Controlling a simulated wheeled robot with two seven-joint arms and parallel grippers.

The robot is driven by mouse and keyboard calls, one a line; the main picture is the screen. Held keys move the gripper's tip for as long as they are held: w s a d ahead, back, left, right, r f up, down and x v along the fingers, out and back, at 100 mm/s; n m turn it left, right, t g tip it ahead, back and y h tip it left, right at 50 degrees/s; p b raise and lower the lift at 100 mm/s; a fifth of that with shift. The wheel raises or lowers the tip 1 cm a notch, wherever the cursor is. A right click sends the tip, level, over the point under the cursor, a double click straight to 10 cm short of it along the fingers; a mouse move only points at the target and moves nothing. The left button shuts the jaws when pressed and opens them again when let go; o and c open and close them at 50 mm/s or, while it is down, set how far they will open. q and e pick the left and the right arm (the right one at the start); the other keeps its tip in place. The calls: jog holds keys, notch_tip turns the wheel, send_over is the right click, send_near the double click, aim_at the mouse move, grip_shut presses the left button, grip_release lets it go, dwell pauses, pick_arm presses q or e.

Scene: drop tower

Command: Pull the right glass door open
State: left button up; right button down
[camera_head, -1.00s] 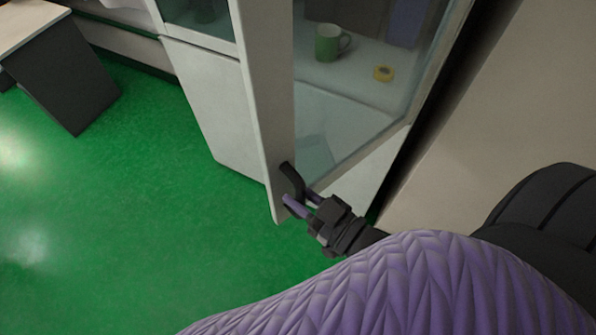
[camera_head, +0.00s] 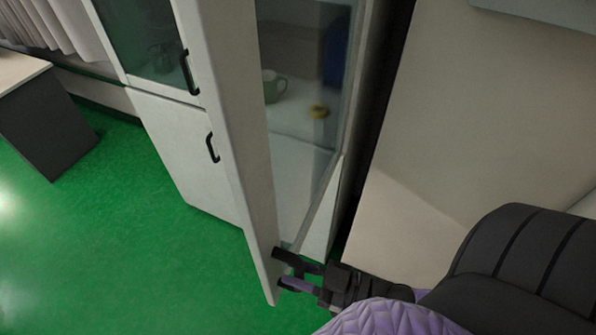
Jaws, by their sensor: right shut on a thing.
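The right glass door (camera_head: 229,130) stands swung open from the cabinet, with its white frame edge toward me and its glass on the right side. My right gripper (camera_head: 285,270) is at the lower end of the door's frame, shut on the dark door handle (camera_head: 288,257). The fingers partly hide the handle. My left gripper is not in view.
The closed left glass door (camera_head: 140,45) and a lower white door (camera_head: 180,150) have black handles. A desk (camera_head: 45,120) stands at the far left. Green floor is clear left of the cabinet. A beige wall is close on the right.

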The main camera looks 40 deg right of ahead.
dwell(0.3)
jog(key=c, duration=0.5)
grip_release()
jog(key=shift+c, duration=0.2)
jog(key=v, duration=1)
jog(key=shift+b, duration=0.4)
